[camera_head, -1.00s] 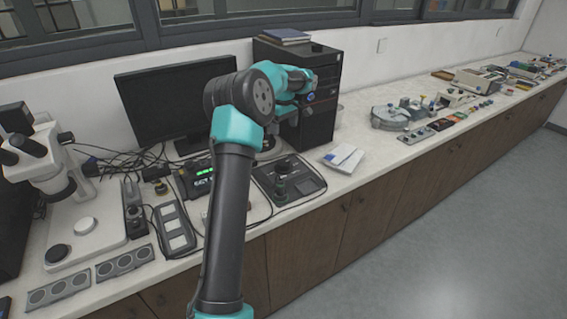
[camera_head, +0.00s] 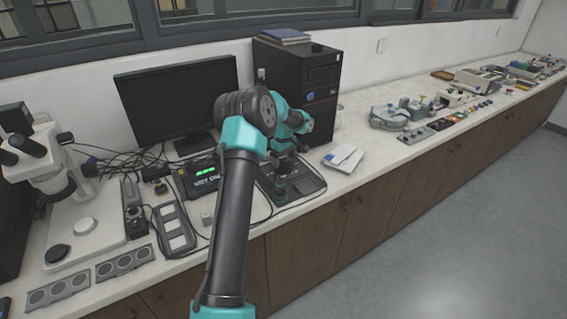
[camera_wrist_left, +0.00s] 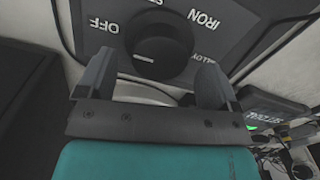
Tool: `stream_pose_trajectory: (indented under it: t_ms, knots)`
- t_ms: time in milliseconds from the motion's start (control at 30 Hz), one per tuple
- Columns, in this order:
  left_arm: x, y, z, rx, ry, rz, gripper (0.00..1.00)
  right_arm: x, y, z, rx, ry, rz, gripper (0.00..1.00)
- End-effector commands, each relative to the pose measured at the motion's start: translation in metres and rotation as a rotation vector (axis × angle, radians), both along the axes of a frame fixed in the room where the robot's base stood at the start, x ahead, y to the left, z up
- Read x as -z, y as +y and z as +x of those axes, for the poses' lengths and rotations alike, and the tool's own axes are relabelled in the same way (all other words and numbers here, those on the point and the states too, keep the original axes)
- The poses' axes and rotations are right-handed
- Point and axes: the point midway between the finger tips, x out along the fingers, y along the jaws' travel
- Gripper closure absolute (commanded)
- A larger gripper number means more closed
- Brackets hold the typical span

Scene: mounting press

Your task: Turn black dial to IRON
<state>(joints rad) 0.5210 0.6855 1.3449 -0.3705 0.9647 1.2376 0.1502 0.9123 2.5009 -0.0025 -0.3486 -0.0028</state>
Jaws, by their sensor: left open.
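The black dial (camera_wrist_left: 160,50) is a round knob on a dark panel (camera_wrist_left: 235,25) in the left wrist view. The words OFF, IRON and ALLOY appear upside down around it, with IRON at the upper right. My left gripper (camera_wrist_left: 156,66) is open, with one finger on each side of the dial in this view. I cannot tell whether the fingers touch it. In the head view my left arm's wrist is above a dark-based device (camera_head: 305,187), and the dial is not distinguishable there. My right gripper is out of view.
A black computer tower (camera_head: 320,90) stands just behind my left wrist, and a monitor (camera_head: 165,95) is to the left. A box with a green display (camera_head: 200,181) sits beside the device.

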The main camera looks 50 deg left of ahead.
Motion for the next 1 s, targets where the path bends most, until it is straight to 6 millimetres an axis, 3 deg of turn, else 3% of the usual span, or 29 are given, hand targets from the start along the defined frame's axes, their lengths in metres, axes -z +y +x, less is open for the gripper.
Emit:
stream_pose_trajectory:
  t_ms: [200, 500, 1000]
  knots:
    - [0.019, 0.0, 0.0, 0.0, 0.0, 0.0, 0.14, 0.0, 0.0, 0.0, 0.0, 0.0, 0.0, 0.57]
    - [0.021, 0.0, 0.0, 0.0, 0.0, 0.0, 0.14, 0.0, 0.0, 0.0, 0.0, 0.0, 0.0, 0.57]
    - [0.021, 0.0, 0.0, 0.0, 0.0, 0.0, 0.61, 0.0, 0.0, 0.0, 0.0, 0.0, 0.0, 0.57]
